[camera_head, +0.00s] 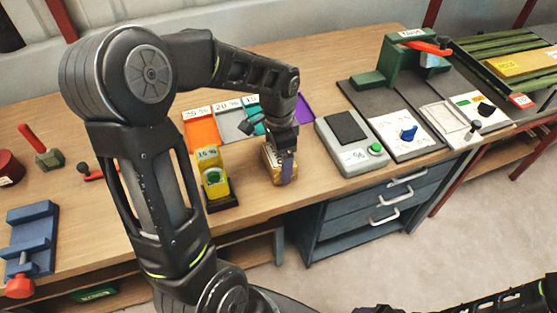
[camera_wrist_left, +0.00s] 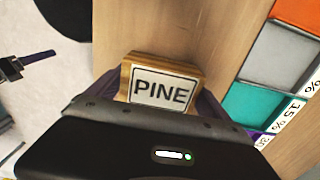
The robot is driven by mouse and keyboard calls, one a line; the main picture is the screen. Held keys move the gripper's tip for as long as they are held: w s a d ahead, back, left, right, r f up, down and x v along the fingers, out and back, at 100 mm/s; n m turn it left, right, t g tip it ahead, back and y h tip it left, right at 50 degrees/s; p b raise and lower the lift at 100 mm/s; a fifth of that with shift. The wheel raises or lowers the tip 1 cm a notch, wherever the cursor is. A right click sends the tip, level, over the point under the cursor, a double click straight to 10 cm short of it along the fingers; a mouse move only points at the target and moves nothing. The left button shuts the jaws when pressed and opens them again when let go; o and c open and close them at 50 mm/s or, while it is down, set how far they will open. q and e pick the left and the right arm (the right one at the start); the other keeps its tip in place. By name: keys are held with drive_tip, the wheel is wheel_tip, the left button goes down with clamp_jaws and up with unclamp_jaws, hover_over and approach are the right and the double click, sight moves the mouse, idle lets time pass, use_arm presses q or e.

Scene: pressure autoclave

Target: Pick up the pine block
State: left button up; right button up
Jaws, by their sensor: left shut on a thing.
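The pine block (camera_wrist_left: 162,87) is a small wooden block with a white label reading PINE in the left wrist view. In the head view the block (camera_head: 271,166) is near the front edge of the workbench, partly hidden by my gripper. My left gripper (camera_head: 283,172) points down over the block and is shut on it, with one finger on each side. Whether the block touches the bench or is just above it, I cannot tell. My right gripper does not show clearly; only dark arm parts appear at the lower right of the head view.
A yellow device labelled 15 % (camera_head: 213,178) stands close left of the block. A grey scale with a green button (camera_head: 352,142) stands to the right. Coloured trays (camera_head: 201,130) lie behind. A blue vise (camera_head: 30,240) is at the far left. Bare bench lies around the block.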

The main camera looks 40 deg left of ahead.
use_arm(q)
wheel_tip(320, 180, up, 10)
drive_tip(key=shift+r+b, duration=0.1)
drive_tip(key=shift+b, duration=0.3)
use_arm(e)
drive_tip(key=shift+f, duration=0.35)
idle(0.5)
